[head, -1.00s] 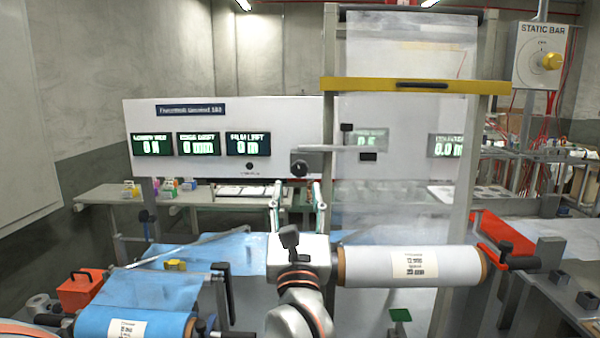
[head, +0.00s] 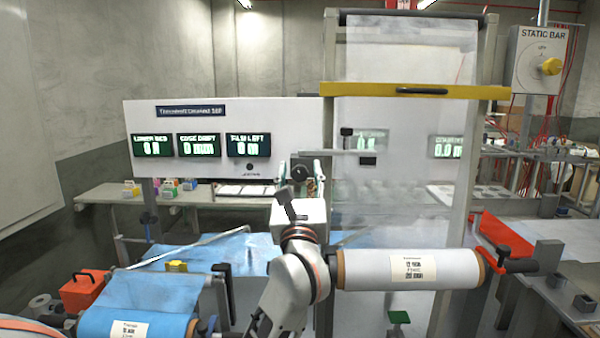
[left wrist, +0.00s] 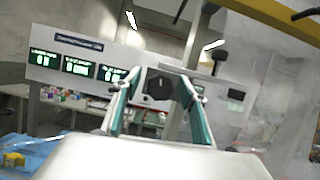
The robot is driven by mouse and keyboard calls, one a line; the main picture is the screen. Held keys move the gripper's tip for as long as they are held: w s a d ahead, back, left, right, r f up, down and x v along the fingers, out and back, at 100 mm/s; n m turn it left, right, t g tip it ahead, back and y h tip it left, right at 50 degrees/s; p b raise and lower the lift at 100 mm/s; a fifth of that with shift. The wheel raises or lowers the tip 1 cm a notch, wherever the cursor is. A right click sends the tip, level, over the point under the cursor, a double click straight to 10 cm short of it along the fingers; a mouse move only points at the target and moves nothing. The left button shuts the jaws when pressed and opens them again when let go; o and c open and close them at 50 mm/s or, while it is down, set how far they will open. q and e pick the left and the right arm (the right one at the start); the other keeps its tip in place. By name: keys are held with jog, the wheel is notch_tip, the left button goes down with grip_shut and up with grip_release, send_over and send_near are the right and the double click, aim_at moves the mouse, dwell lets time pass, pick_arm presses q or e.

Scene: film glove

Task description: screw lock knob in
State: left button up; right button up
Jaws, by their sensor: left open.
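The lock knob appears to be the dark lobed knob (head: 300,173) on a small grey plate at the lower right of the white display panel. It also shows in the left wrist view (left wrist: 159,88). My left gripper (head: 302,167) is open and empty, pointing away from the head camera at the knob. In the left wrist view its two teal-padded fingers (left wrist: 159,80) stand on either side of the knob. I cannot tell how much depth separates the fingertips from the knob. My right gripper is out of view.
A flat grey bar (head: 335,153) juts right from the knob's plate. A clear film web (head: 400,200) hangs to the right, under a yellow bar (head: 415,90). A white film roll (head: 450,270) lies close to the right of my left wrist. A blue roll (head: 95,322) is at lower left.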

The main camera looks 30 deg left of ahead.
pick_arm(q)
jog(key=c, duration=1.1)
jog(key=shift+f+n, duration=0.1)
jog(key=shift+n, duration=0.2)
